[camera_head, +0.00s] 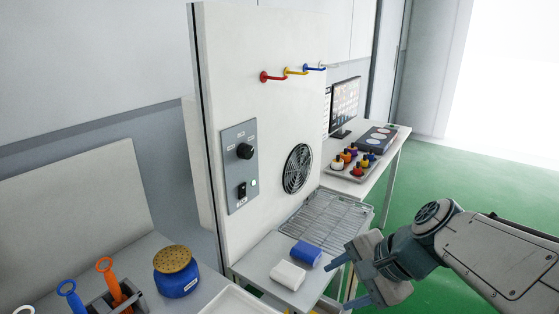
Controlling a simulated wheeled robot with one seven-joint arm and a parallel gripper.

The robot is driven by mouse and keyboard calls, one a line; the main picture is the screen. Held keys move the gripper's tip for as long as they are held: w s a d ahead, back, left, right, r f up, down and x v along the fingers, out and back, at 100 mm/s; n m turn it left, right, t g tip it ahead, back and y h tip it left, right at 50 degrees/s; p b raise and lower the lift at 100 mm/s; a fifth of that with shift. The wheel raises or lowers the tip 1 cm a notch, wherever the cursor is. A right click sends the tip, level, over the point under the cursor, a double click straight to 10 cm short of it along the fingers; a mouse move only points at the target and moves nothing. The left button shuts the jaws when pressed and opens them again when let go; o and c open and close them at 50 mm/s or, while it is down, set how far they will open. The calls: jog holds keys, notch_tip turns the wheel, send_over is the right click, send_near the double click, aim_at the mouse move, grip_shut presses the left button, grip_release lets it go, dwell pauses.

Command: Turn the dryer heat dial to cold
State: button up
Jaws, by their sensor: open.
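The dryer heat dial (245,151) is a black round knob on the upper part of a grey control panel (239,176), fixed to a white upright board (260,40). Small labels surround the dial, too small to read. A black rocker switch (242,190) and a small pale round light or button sit below it. My gripper (346,282) is at the lower right, open and empty, well away from the dial and lower than it. Its fingers are near the front shelf edge.
Coloured hooks (287,72) stick out above. A blue jar (176,277) stands at lower left.

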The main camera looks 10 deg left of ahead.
jog(key=w+a+r+m+t+y+b, duration=0.1)
jog(key=w+a+r+m+y+b, duration=0.1)
jog(key=w+a+r+m+y, duration=0.5)
jog(key=m+t+y+b, duration=0.1)
jog(key=m+t+y, duration=0.2)
jog(key=m, duration=0.4)
send_near(250, 154)
jog(key=x, duration=0.8)
jog(key=shift+a+p, duration=0.4)
jog(key=shift+a, duration=0.05)
jog(key=c, duration=1)
